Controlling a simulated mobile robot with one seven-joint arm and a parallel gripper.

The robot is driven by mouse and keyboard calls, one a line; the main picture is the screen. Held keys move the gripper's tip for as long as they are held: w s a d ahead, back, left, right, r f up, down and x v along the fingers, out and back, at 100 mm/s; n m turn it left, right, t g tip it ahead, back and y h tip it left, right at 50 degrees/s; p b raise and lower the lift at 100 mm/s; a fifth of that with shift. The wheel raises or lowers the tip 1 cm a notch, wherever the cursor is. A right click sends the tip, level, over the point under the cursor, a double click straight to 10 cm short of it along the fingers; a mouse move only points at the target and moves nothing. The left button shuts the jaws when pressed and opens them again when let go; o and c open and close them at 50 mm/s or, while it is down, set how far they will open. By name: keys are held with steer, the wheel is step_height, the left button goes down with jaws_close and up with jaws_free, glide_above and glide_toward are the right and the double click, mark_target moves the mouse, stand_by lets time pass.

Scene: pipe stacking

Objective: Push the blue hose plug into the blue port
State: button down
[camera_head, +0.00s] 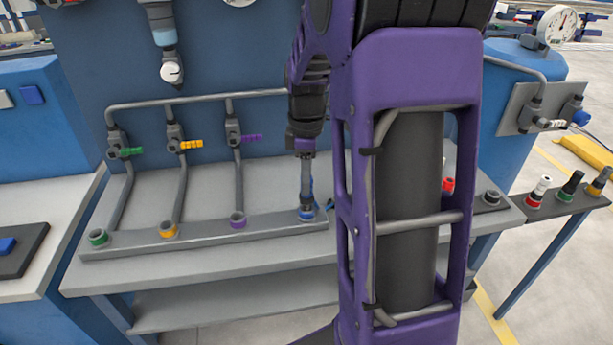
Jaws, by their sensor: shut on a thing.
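My gripper (306,182) points down at the right end of the grey port rail, shut on the blue hose plug. The plug is mostly hidden behind the fingers, and only a little blue shows beside them. The blue port (307,215) is a small blue-ringed socket on the rail, directly below the fingertips. The plug is at or just above the port; I cannot tell whether it is inside.
Green (98,237), orange (168,229) and purple (237,219) ports line the grey rail (200,238) to the left. Grey pipes with coloured valve handles rise behind them. My purple arm hides the bench's right part. A side stand (560,203) holds several coloured plugs.

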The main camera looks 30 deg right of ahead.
steer(key=shift+f+b, duration=0.5)
steer(key=shift+f, duration=0.5)
stand_by(0.4)
steer(key=c, duration=0.5)
jaws_free()
steer(key=shift+r, duration=0.1)
step_height(320, 180, up, 17)
steer(key=p, duration=0.3)
steer(key=shift+r+p, duration=0.15)
steer(key=shift+p, duration=0.15)
